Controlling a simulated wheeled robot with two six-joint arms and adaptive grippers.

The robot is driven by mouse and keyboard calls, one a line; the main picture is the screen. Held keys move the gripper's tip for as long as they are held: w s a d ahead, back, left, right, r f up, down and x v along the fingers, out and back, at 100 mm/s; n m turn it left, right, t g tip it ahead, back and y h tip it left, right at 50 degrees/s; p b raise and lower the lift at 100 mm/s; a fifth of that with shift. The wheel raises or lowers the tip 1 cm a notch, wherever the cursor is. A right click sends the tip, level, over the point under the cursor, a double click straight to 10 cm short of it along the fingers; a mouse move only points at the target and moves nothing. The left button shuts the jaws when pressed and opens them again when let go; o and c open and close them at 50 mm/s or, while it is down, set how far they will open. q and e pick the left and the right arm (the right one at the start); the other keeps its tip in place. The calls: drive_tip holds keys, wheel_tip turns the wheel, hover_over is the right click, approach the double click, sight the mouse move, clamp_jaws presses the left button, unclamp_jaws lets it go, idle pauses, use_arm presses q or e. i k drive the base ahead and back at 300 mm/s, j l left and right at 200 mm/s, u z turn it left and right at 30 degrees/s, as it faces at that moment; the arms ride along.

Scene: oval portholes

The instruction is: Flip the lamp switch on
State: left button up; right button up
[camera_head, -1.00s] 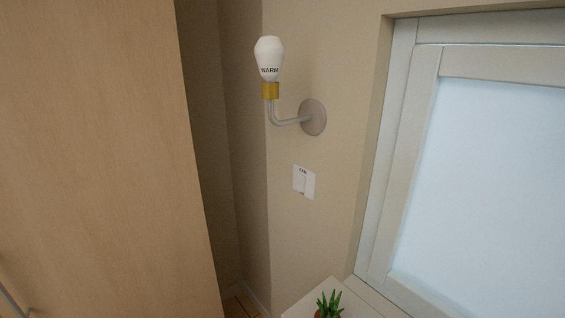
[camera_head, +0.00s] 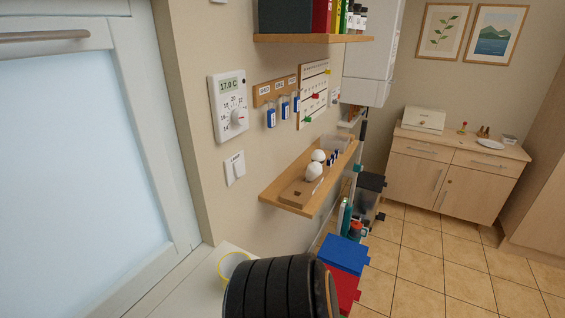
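A white wall switch plate (camera_head: 234,168) with a small dark label is on the beige wall, right of the window and below a white thermostat (camera_head: 228,106) reading 17.0 C. The label is too small to read, and I cannot tell whether the switch is on or off. The wall lamp is out of this view. Neither of my grippers is in view.
A wooden shelf (camera_head: 314,180) juts out right of the switch, with another shelf (camera_head: 312,39) above. A large black ribbed thing (camera_head: 270,290) fills the bottom centre; I cannot tell what it is. Open tiled floor (camera_head: 430,262) lies to the right.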

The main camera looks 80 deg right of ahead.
sight(238, 170)
drive_tip(key=z, duration=2.3)
